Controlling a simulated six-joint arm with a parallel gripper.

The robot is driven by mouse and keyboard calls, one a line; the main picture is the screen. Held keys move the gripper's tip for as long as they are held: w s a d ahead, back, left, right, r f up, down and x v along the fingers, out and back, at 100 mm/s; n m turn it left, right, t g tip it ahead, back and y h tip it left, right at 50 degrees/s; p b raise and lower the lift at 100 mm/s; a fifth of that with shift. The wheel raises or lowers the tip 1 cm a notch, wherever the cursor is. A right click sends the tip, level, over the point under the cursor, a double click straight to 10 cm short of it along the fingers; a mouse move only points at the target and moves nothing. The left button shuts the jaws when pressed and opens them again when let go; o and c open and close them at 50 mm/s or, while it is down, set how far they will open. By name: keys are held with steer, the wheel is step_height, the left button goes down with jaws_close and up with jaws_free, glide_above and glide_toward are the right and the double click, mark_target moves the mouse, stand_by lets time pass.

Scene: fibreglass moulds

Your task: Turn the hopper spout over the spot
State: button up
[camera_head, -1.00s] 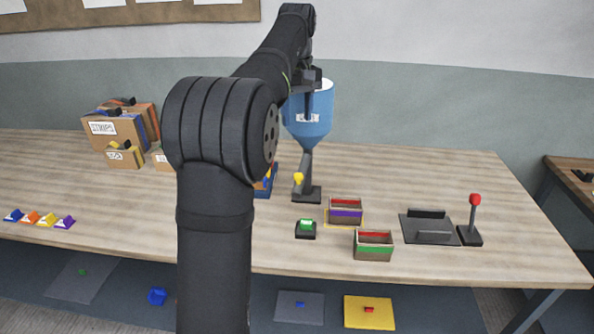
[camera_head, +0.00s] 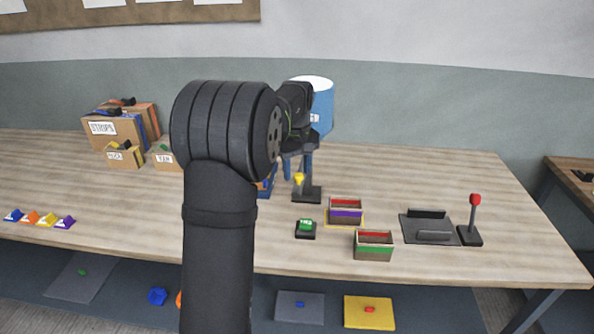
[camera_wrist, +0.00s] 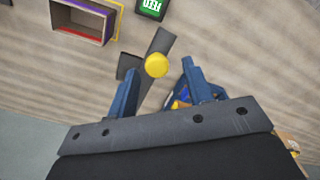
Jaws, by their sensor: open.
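The hopper (camera_head: 322,95) is a blue cylinder with a white top, partly hidden behind my arm in the head view. A yellow knob (camera_head: 298,179) shows low below it, by a dark base (camera_head: 312,195). In the wrist view the yellow knob (camera_wrist: 156,65) lies in line with the gap between the fingertips, over a dark grey bar (camera_wrist: 162,42). The spout itself is hard to make out. My gripper (camera_head: 297,173) is open, fingers down, just above the knob; both blue fingers (camera_wrist: 160,68) look clear of it. A yellow outline (camera_head: 328,226) on the table surrounds a purple-striped box (camera_head: 345,213).
A green-topped button (camera_head: 306,227) and a green-striped box (camera_head: 374,246) stand in front. A grey fixture (camera_head: 430,229) and red-knobbed lever (camera_head: 475,218) are at right. Cartons (camera_head: 122,130) stand at back left, small coloured wedges (camera_head: 42,219) at front left.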

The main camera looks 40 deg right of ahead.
steer(key=shift+f, duration=0.45)
steer(key=shift+c, duration=0.2)
jaws_close()
steer(key=shift+s, duration=0.1)
steer(key=shift+s+d+n, duration=0.4)
steer(key=shift+s+n, duration=0.1)
steer(key=shift+n, duration=0.1)
steer(key=s+d+n, duration=0.4)
steer(key=d+n, duration=0.6)
steer(key=d, duration=0.1)
steer(key=shift+s+d+n, duration=0.25)
steer(key=shift+n, duration=0.15)
